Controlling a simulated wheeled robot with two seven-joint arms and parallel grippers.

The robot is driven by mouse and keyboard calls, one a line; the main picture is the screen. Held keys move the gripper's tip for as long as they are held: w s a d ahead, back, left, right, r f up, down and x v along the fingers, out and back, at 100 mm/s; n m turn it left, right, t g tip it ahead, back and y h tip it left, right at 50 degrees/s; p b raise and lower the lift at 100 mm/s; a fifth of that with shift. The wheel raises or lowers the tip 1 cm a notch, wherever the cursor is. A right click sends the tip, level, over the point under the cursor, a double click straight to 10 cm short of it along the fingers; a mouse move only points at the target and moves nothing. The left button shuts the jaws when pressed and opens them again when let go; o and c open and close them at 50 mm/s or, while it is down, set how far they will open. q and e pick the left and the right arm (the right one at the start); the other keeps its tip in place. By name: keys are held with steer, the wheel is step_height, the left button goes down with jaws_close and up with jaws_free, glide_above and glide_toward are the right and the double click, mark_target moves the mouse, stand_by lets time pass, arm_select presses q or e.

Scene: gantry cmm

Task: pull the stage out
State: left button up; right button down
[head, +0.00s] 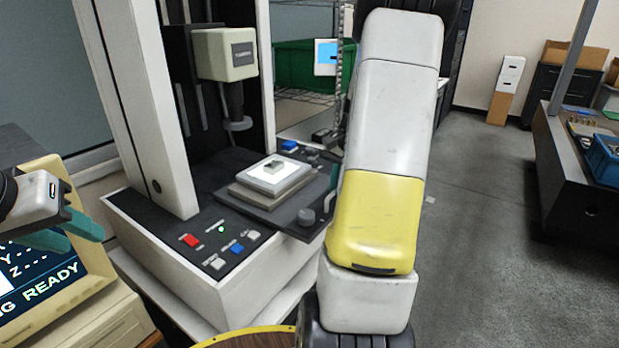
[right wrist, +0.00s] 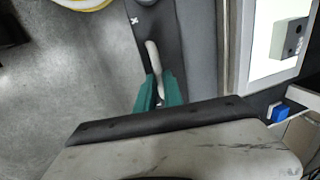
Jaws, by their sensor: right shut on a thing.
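The stage (head: 262,207) is a dark flat plate on the front of the tall measuring machine. It carries a grey block with a lit white top and a small grey part on it. My right gripper (right wrist: 160,86) is shut on a pale bar handle (right wrist: 154,58) at the stage's side, with a teal finger on each side of it. In the head view my right arm hides most of that handle and gripper. My left gripper (head: 70,232) is at the far left in front of the screen, with its teal fingers apart and empty.
The machine's front panel (head: 220,238) has red, blue and white buttons and a green light. The probe head (head: 225,55) hangs above the stage. A screen reading READY (head: 45,280) stands at left. Grey floor (head: 480,220) is clear to the right, before a dark bench (head: 570,190).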

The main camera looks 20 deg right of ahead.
steer(key=c, duration=1.5)
jaws_free()
steer(key=r, duration=0.5)
steer(key=s+r, duration=0.1)
steer(key=r, duration=0.1)
steer(key=shift+s+d+r, duration=0.1)
steer(key=shift+d+r, duration=0.25)
steer(key=shift+a, duration=0.1)
steer(key=s+a+r+n+t, duration=0.1)
steer(key=s+a+n, duration=0.3)
steer(key=a, duration=0.4)
steer(key=s+a+r+n+t, duration=0.2)
steer(key=s+a+r+n, duration=0.2)
steer(key=s+a, duration=0.3)
steer(key=s+a+r+n+t+y, duration=0.1)
steer(key=s+a+r+n, duration=0.2)
steer(key=a, duration=0.7)
steer(key=shift+s+a+n, duration=0.15)
steer(key=shift+s+n, duration=0.25)
steer(key=shift+s, duration=0.3)
steer(key=shift+s+a+n, duration=0.15)
steer(key=shift+s+n, duration=0.25)
steer(key=shift+s, duration=0.3)
